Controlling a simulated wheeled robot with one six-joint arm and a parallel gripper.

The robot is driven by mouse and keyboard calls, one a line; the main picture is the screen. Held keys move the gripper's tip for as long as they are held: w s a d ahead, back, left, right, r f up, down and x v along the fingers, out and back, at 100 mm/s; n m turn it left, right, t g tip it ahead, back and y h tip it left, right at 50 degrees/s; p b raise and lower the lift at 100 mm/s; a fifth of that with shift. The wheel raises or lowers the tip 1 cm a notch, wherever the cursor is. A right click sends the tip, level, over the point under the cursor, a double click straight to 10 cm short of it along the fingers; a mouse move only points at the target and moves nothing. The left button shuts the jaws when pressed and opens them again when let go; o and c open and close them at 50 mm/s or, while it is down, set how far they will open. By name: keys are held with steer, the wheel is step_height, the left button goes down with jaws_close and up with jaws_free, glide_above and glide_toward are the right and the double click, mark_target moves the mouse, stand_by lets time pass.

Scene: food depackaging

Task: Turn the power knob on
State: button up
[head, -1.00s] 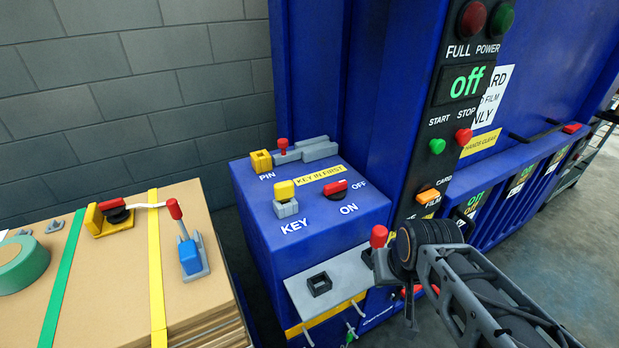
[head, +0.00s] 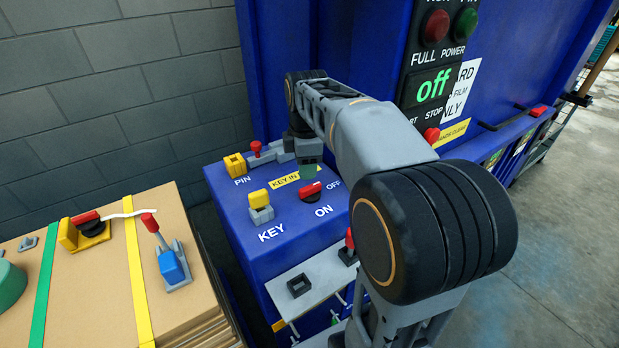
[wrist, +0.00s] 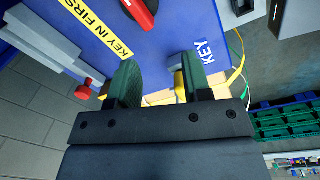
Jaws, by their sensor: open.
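The red power knob (head: 311,191) sits on top of the blue control box (head: 270,225), between the OFF and ON labels. Its handle slants up to the right, toward OFF. The green display (head: 432,86) reads "off". In the wrist view part of the red knob (wrist: 143,12) shows at the top edge, ahead of my fingertips. My gripper (head: 308,168) is above the box, just behind the knob in the head view. In the wrist view my gripper (wrist: 159,75) is open, with two green fingers apart and nothing between them.
A yellow key (head: 259,199) stands left of the knob, and a yellow pin block (head: 235,164) with a red-topped pin (head: 255,148) is behind it. The blue machine wall rises behind my arm. A cardboard stack (head: 105,275) stands at the left.

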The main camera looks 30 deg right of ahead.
mark_target(310, 186)
steer(key=w+d+r+n+p, duration=0.1)
steer(key=w+d+r+n, duration=0.1)
steer(key=w+d+n, duration=0.15)
steer(key=shift+n+g, duration=0.4)
steer(key=shift+n, duration=0.15)
steer(key=f, duration=1.3)
steer(key=shift+s+a+f+p, duration=0.1)
steer(key=shift+s+a+p, duration=0.05)
steer(key=shift+a+p, duration=0.25)
jaws_close()
